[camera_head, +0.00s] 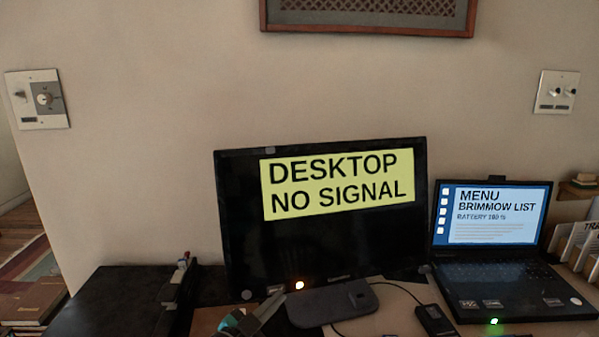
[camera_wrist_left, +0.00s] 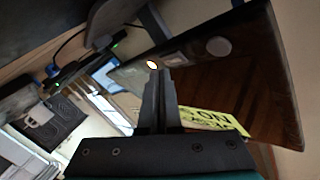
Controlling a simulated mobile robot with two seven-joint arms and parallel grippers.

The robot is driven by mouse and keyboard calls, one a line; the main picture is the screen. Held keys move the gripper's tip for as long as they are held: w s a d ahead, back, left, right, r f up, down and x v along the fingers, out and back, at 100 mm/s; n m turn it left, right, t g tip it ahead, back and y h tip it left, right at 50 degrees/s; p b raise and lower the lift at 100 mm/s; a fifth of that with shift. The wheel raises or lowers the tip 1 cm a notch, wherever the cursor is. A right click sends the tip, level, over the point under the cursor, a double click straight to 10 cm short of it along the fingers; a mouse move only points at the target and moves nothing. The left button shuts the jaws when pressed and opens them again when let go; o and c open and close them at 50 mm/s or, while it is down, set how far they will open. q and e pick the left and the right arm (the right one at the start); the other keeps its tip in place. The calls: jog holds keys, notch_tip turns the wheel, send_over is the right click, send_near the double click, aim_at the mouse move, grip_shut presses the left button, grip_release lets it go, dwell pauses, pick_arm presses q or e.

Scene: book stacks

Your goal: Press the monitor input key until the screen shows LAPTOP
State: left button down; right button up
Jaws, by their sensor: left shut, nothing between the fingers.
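The monitor (camera_head: 320,240) stands upright with a yellow banner reading DESKTOP NO SIGNAL. On its lower left bezel are a round grey key (camera_head: 247,295), a small pale rectangular key (camera_head: 275,289) and a glowing light (camera_head: 299,285). In the left wrist view the round key (camera_wrist_left: 218,46), rectangular key (camera_wrist_left: 172,59) and light (camera_wrist_left: 152,64) also show. I cannot read any key label. My left gripper (camera_head: 272,303) is shut and empty, its tips just in front of the rectangular key; in the wrist view the fingers (camera_wrist_left: 158,80) point at it. I cannot tell whether they touch. My right gripper is out of view.
An open laptop (camera_head: 490,240) showing MENU BRIMMOW LIST stands right of the monitor. The monitor's stand base (camera_head: 330,303) and a small dark device with a cable (camera_head: 435,320) lie in front. A dark box-like surface (camera_head: 110,300) is at left. Wall plates (camera_head: 38,99) are above.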

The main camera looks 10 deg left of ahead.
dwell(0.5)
pick_arm(q)
jog(key=shift+w+a+f, duration=0.15)
jog(key=shift+w+a, duration=0.05)
jog(key=shift+w, duration=0.2)
jog(key=shift+w+a, duration=0.1)
jog(key=shift+w, duration=0.05)
dwell(0.4)
jog(key=shift+s+d+p, duration=0.3)
jog(key=shift+s+p, duration=0.1)
jog(key=shift+s, duration=0.2)
jog(key=s+d+r+p, duration=0.2)
jog(key=s+p, duration=0.1)
jog(key=s, duration=0.2)
jog(key=shift+d+p, duration=0.3)
jog(key=shift+p, duration=0.05)
